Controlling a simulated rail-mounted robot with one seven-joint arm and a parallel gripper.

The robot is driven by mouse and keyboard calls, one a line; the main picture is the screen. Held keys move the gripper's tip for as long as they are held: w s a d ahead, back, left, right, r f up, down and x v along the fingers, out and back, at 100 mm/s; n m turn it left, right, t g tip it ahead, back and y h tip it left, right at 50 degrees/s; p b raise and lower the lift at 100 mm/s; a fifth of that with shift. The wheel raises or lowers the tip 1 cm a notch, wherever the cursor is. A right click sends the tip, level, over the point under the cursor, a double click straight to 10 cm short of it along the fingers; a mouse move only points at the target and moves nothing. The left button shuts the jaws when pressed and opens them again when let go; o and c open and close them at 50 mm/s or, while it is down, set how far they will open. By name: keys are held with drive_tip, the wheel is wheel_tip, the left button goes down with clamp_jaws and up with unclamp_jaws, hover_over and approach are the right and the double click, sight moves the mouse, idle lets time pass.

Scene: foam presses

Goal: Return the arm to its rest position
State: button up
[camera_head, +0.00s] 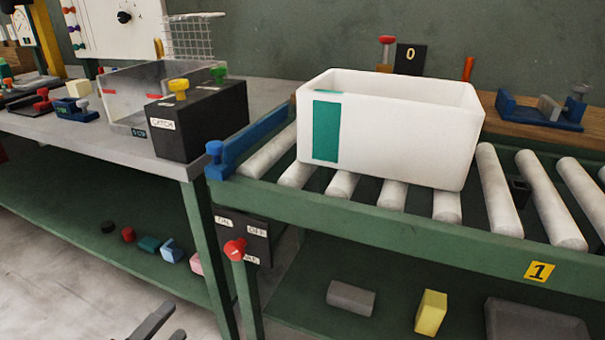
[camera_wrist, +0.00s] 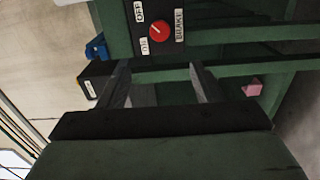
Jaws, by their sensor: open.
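My gripper (camera_head: 160,325) shows only by its fingertips at the bottom edge of the head view, low in front of the benches. In the wrist view my gripper (camera_wrist: 160,85) has its two fingers apart with nothing between them. Beyond the fingers in the wrist view is the brake panel with its red knob (camera_wrist: 160,31). The same red knob (camera_head: 235,249) is on the front of the roller conveyor in the head view. The gripper is apart from it. The rest of my arm is out of the head view.
A white foam box (camera_head: 400,135) stands on the green roller conveyor (camera_head: 400,222). A grey bench (camera_head: 120,140) at left holds a black box (camera_head: 200,122). Loose blocks, including a yellow one (camera_head: 431,312), lie on the lower shelves. The floor (camera_head: 60,265) at lower left is clear.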

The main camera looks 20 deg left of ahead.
drive_tip(key=w+d+r+m+g+h+p, duration=0.4)
drive_tip(key=w+d+p, duration=0.3)
drive_tip(key=d, duration=0.4)
drive_tip(key=w+d+r+m+g+h+p, duration=0.1)
drive_tip(key=w+d+r+g+h+p, duration=0.45)
drive_tip(key=d, duration=0.55)
drive_tip(key=s+d+r+m+g+y+p, duration=0.3)
drive_tip(key=d+r+m+g+y+p, duration=0.1)
drive_tip(key=d+r+p, duration=0.4)
drive_tip(key=s+d+r+m+g+y+p, duration=0.2)
drive_tip(key=d+r+m+g+y+p, duration=0.2)
drive_tip(key=d+r+m+y+p, duration=0.3)
drive_tip(key=d+p, duration=0.5)
drive_tip(key=shift+s+d+r+p, duration=0.25)
drive_tip(key=shift+s+r+p, duration=0.1)
drive_tip(key=shift+s+p, duration=0.05)
drive_tip(key=shift+y, duration=0.25)
